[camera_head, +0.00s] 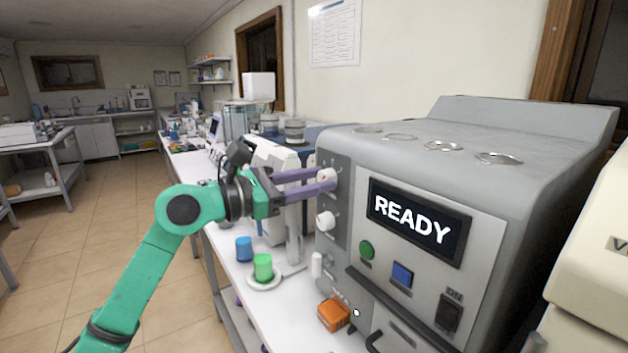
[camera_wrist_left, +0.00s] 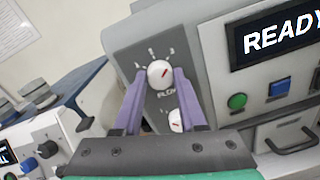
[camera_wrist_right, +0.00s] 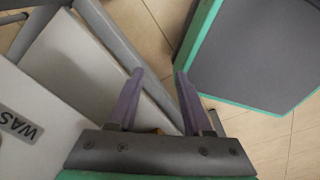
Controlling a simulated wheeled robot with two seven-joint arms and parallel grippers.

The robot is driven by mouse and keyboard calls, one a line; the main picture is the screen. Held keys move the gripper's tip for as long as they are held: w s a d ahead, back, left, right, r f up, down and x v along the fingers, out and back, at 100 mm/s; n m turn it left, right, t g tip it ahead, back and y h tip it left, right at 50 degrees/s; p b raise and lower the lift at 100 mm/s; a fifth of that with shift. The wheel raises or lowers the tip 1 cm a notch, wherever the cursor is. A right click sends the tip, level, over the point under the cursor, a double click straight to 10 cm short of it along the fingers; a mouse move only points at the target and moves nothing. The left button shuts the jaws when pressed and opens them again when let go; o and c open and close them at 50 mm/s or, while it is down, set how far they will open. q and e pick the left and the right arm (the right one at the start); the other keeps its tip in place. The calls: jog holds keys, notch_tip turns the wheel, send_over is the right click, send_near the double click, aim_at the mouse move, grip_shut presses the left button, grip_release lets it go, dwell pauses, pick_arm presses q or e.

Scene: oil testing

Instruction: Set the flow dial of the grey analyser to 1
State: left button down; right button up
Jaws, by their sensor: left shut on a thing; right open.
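The grey analyser (camera_head: 440,140) stands at the right, its display reading READY. Its upper white dial (camera_head: 326,174) also shows in the left wrist view, where the flow dial (camera_wrist_left: 160,74) has FLOW lettering below and scale marks above. Its red pointer line is slanted; the scale numbers are too small to read. My left gripper (camera_head: 328,181) is shut on this dial, one purple finger on each side. A second white dial (camera_head: 325,220) sits below it. My right gripper (camera_wrist_right: 158,76) is open and empty, seen only in the right wrist view.
A green cup (camera_head: 263,266) on a white dish, a blue cup (camera_head: 244,249) and an orange block (camera_head: 333,315) stand on the white bench before the analyser. A green button (camera_head: 367,250) and blue button (camera_head: 402,274) are right of the dials. A white box lettered WAS (camera_wrist_right: 25,125) is beside my right gripper.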

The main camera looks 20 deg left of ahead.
pick_arm(q)
jog(key=shift+n, duration=0.3)
jog(key=n, duration=0.2)
jog(key=shift+n, duration=0.3)
jog(key=n+p, duration=0.1)
jog(key=n, duration=0.1)
jog(key=shift+n, duration=0.4)
jog(key=n+p, duration=0.2)
jog(key=n, duration=0.2)
jog(key=shift+r+n, duration=0.1)
jog(key=shift+n, duration=0.2)
jog(key=n+p, duration=0.5)
jog(key=shift+n+t, duration=0.3)
jog(key=shift+n, duration=0.1)
jog(key=n+p, duration=0.3)
jog(key=shift+f+n+p, duration=0.2)
jog(key=shift+n+p, duration=0.3)
jog(key=shift+n, duration=0.1)
